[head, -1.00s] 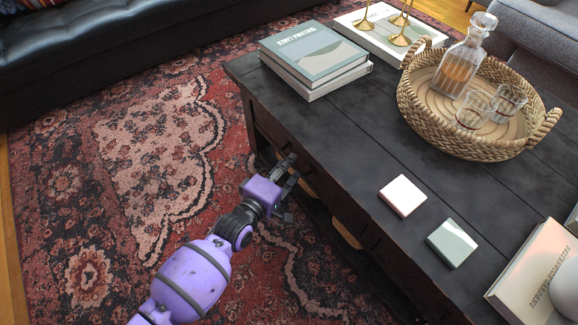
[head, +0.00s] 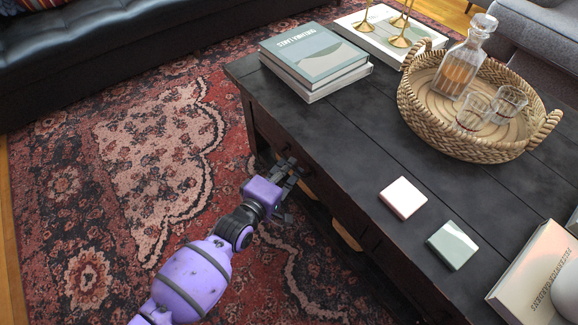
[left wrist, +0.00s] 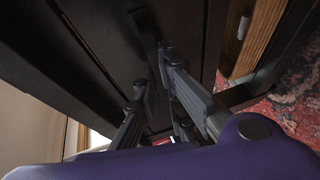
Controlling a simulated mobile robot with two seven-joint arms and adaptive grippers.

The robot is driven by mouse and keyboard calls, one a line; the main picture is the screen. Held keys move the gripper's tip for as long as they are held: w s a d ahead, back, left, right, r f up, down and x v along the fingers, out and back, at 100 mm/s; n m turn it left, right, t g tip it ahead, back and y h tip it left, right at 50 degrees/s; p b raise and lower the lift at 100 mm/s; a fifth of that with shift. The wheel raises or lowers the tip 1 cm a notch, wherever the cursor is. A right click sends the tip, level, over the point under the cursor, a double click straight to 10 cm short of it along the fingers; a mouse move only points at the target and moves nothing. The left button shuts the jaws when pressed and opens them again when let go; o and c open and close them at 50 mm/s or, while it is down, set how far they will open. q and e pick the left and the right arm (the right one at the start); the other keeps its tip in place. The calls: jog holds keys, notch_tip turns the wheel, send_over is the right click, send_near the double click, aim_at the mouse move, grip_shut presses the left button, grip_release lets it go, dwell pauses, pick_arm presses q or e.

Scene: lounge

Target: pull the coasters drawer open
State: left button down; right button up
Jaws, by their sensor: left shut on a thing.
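The dark wooden coffee table (head: 330,150) has drawers in its long front side; the front seen in the left wrist view (left wrist: 100,55) looks flush and closed. A dark handle (left wrist: 147,40) stands out from that front. My left gripper (head: 287,174) is at the table's front side, below the top edge. In the left wrist view its fingers (left wrist: 155,85) are shut on the handle, whose held part is largely hidden between them. The head view hides the handle behind the gripper. My right gripper is not in view.
A pink coaster (head: 403,198) and a green coaster (head: 452,245) lie on the tabletop. Books (head: 315,60), a woven tray (head: 415,115) with a decanter and glasses, and another book (head: 535,275) also rest there. The patterned rug (head: 150,150) before the table is clear.

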pick_arm(q)
jog(key=s+a+p, duration=0.1)
jog(key=s+a, duration=0.6)
jog(key=a, duration=0.3)
jog(key=s+a+p, duration=0.2)
jog(key=s+a, duration=0.5)
jog(key=a, duration=0.2)
jog(key=shift+s+a, duration=0.15)
jog(key=shift+a, duration=0.2)
jog(key=shift+r, duration=0.1)
jog(key=c, duration=1.9)
grip_release()
jog(key=shift+o, duration=0.2)
jog(key=v, duration=1.2)
